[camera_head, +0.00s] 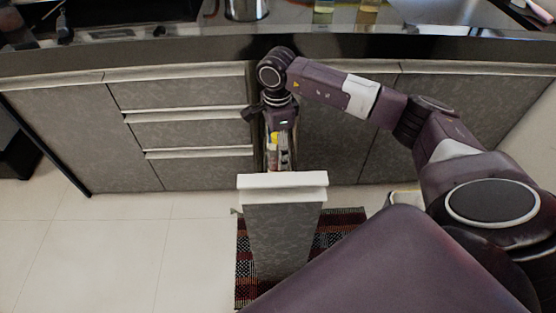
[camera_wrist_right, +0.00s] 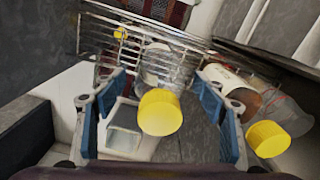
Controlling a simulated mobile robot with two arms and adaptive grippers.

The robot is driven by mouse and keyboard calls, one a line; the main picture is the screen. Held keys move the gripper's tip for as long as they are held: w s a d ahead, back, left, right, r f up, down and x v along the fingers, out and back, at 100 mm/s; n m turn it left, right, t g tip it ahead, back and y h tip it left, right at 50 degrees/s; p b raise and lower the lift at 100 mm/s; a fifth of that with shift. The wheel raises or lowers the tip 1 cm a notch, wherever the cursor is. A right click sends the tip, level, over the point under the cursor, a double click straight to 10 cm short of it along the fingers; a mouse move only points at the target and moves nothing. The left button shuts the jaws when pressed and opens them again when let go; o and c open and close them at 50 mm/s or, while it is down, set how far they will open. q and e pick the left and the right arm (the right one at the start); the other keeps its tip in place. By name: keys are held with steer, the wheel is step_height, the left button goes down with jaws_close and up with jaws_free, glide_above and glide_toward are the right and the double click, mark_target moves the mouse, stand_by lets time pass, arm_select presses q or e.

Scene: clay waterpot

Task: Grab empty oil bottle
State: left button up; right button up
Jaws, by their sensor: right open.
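My right gripper (camera_head: 279,132) reaches down into an open pull-out cabinet unit (camera_head: 284,181) in the head view. In the right wrist view its blue-padded fingers (camera_wrist_right: 160,98) are spread apart, with a yellow cap (camera_wrist_right: 160,112) between them. I cannot tell whether they touch the bottle under it. A second yellow cap (camera_wrist_right: 268,138) is at the right, outside the fingers, near a clear bottle (camera_wrist_right: 287,108). A container with brown and white parts (camera_wrist_right: 230,82) lies beyond the right finger. Which bottle is empty is unclear. My left gripper is out of view.
A metal wire rack (camera_wrist_right: 150,42) crosses behind the caps, close to the fingers. A dark counter (camera_head: 180,49) runs above the grey cabinets. A metal pot (camera_head: 246,9) stands on it. A striped rug (camera_head: 337,222) lies under the pull-out; the tiled floor at left is clear.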

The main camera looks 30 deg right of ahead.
steer(key=c, duration=1.2)
steer(key=shift+r, duration=0.1)
